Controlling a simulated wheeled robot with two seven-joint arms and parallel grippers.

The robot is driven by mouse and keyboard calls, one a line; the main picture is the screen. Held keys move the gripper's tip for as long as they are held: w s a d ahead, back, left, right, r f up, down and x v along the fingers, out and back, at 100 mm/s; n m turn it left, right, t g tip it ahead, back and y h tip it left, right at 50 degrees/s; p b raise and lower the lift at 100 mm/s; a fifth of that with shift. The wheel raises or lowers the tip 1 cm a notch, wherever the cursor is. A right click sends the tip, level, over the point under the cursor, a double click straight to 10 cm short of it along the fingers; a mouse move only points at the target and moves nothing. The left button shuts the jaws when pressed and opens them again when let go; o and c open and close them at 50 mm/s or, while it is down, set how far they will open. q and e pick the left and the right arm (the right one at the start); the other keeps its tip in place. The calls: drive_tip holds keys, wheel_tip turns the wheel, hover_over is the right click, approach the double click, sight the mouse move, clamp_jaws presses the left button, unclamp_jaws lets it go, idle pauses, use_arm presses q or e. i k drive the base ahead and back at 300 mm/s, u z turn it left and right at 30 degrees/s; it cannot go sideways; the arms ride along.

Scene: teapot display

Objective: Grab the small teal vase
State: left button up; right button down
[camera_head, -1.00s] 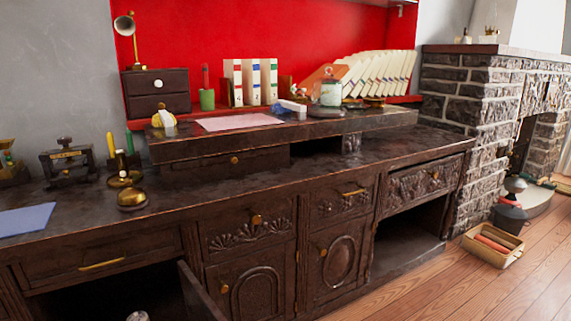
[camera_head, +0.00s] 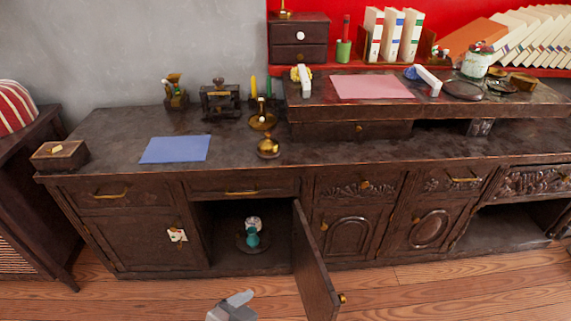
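The small teal vase (camera_head: 252,240) is inside the open lower cabinet (camera_head: 217,236) of the dark sideboard. It is low in the compartment, with a pale round object (camera_head: 253,223) just behind or above it. A dark round shape around its base is too dim to make out. A grey gripper part (camera_head: 232,306), apparently my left gripper, shows at the bottom edge, below and in front of the cabinet, apart from the vase. Its fingers are not clear enough to tell open from shut. My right gripper is not in view.
The open cabinet door (camera_head: 315,268) juts forward to the right of the opening. The sideboard top holds a blue sheet (camera_head: 175,149) and a brass bell (camera_head: 268,147). Wooden floor (camera_head: 440,290) in front is clear.

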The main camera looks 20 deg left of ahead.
sight(252, 240)
drive_tip(key=u, duration=0.95)
drive_tip(key=k, duration=1.15)
drive_tip(key=u, duration=0.9)
drive_tip(key=i, duration=1.15)
drive_tip(key=z, duration=0.55)
